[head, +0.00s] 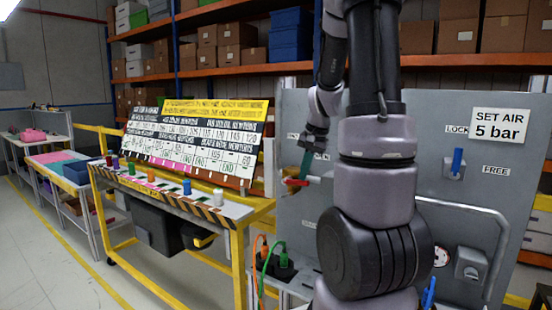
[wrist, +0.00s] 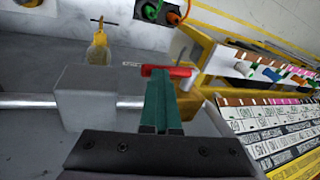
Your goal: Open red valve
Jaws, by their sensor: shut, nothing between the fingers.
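The red valve (head: 296,182) has a short red handle on the left part of the grey panel (head: 290,110) in the head view. In the wrist view the red handle (wrist: 168,71) lies roughly level, just beyond my fingertips. My gripper (head: 304,172) has green fingers and is close to the handle in the head view. In the wrist view my gripper (wrist: 160,78) is shut with nothing between the fingers. The fingertips overlap the handle's middle in the picture; I cannot tell whether they touch it. My arm hides the middle of the panel.
A blue valve handle (head: 457,161) sits upright between LOCK and FREE labels, under a "SET AIR 5 bar" sign (head: 497,125). A metal pipe (head: 470,205) runs along the panel. A yellow-framed bench (head: 232,212) with a slanted board stands at left. Green and orange cables (head: 272,257) hang below the valve.

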